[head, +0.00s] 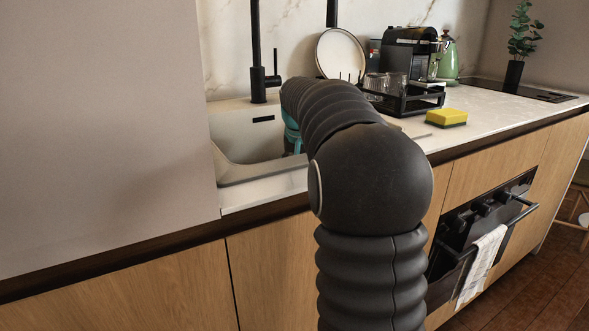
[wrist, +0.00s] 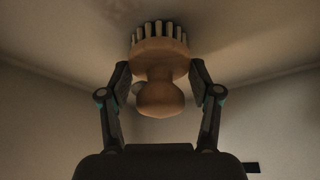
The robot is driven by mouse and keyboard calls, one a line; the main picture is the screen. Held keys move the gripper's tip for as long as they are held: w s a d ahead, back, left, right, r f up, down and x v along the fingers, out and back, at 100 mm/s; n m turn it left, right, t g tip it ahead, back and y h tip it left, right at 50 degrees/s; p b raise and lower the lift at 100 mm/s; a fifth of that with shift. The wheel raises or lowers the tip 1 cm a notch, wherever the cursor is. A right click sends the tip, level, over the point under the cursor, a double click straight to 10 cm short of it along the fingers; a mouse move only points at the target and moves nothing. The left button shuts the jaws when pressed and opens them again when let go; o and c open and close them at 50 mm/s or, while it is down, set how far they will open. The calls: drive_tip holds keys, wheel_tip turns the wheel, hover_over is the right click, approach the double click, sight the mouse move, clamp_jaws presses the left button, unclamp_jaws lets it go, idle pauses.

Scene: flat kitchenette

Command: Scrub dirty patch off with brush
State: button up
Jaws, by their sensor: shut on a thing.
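My gripper (wrist: 160,82) is shut on the brush (wrist: 160,96) in the wrist view. The brush has a round wooden head with a knob handle and pale bristles that point away from me. The bristles face the sink floor (wrist: 75,30); I cannot tell whether they touch it. Darker shading lies on the floor around the bristles; I cannot tell dirt from shadow. In the head view the gripper is mostly hidden behind my arm, with a teal part showing inside the sink (head: 233,175). The brush is hidden there.
A black faucet (head: 258,60) stands behind the sink. To the right, a yellow-green sponge (head: 446,117), a black rack with glasses (head: 405,101), a coffee machine (head: 408,52) and a green kettle (head: 447,62) stand on the counter. The sink walls enclose the gripper.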

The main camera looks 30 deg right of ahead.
drive_tip(key=shift+w+d+f, duration=0.1)
drive_tip(key=shift+d+f, duration=0.05)
drive_tip(key=shift+d, duration=4.1)
drive_tip(key=shift+r, duration=0.25)
drive_tip(key=shift+w+r, duration=0.1)
drive_tip(key=shift+r, duration=2.8)
drive_tip(key=shift+r, duration=1.5)
